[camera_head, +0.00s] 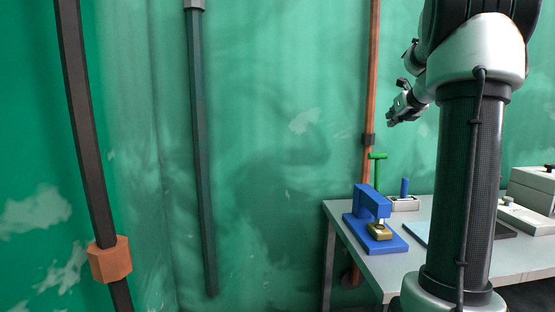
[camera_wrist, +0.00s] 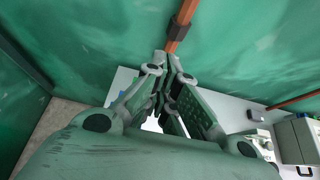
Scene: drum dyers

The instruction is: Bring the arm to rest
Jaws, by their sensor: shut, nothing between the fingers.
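My gripper (camera_head: 392,119) is in the upper right of the head view, in the air above the table and well clear of it. It points to the left and slightly down. Its fingers are shut with nothing between them. In the wrist view my gripper (camera_wrist: 168,62) fills the middle, with the fingertips close together. My arm is folded at the right of the head view, and its dark upright link hides part of the table.
A grey table (camera_head: 355,243) stands at the lower right. It bears a blue press (camera_head: 371,205) with a brass piece (camera_head: 379,231), a green T-handle (camera_head: 377,160) and a grey box (camera_head: 533,188). A copper pipe (camera_head: 371,80) runs up the green wall. Open room lies left of the table.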

